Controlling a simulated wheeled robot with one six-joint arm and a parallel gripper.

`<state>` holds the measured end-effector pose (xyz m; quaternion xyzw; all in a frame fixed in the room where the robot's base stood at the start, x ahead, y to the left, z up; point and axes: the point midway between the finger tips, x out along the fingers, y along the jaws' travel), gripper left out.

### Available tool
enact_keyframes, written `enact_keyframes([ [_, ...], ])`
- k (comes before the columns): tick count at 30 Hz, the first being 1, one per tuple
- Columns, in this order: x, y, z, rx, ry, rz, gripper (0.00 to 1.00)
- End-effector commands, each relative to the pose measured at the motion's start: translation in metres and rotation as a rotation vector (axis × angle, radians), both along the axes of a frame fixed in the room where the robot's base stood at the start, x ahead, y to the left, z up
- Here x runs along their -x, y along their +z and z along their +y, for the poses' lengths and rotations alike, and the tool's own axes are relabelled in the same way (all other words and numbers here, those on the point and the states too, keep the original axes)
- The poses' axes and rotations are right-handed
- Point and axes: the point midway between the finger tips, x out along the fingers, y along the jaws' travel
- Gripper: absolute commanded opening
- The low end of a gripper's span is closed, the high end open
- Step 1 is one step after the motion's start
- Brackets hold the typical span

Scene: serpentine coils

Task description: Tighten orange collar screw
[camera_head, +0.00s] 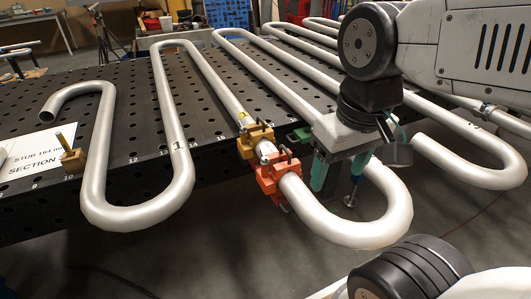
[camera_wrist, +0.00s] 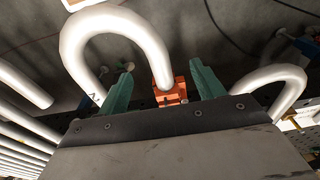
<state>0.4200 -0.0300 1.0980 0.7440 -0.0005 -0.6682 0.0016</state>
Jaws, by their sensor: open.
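The orange collar (camera_head: 268,178) sits around the silver coil pipe (camera_head: 320,215) near the table's front edge. A small dark part (camera_head: 289,155) stands at its upper right; I cannot tell for sure whether it is the screw. My gripper (camera_head: 338,178) is to the right of the collar, apart from it, with its teal fingers pointing down. In the wrist view my gripper (camera_wrist: 162,67) is open and empty. There the collar (camera_wrist: 178,94) shows between the fingers in the picture, partly hidden by the gripper body.
An ochre clamp (camera_head: 250,143) holds the pipe just behind the collar. Coil bends overhang the front edge of the black perforated table (camera_head: 135,130). A white sign (camera_head: 45,152) lies at the left. The floor in front is open.

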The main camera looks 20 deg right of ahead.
Motion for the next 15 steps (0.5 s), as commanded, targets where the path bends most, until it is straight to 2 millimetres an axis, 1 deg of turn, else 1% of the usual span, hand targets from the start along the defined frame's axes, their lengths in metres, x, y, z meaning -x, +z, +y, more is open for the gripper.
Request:
enact_keyframes([
  [2,-0.003,-0.006,0.001,0.000,0.007,0.036,0.67],
  [5,-0.019,-0.010,0.004,0.001,0.019,0.091,0.67],
  [8,-0.047,-0.013,0.009,0.005,0.108,0.138,0.67],
  [11,-0.082,-0.017,0.014,0.008,0.290,0.171,0.67],
  [12,-0.098,-0.020,0.016,0.010,0.380,0.180,0.67],
  [14,-0.121,-0.024,0.020,0.010,0.531,0.190,0.67],
  [15,-0.138,-0.028,0.023,0.010,0.645,0.192,0.67],
])
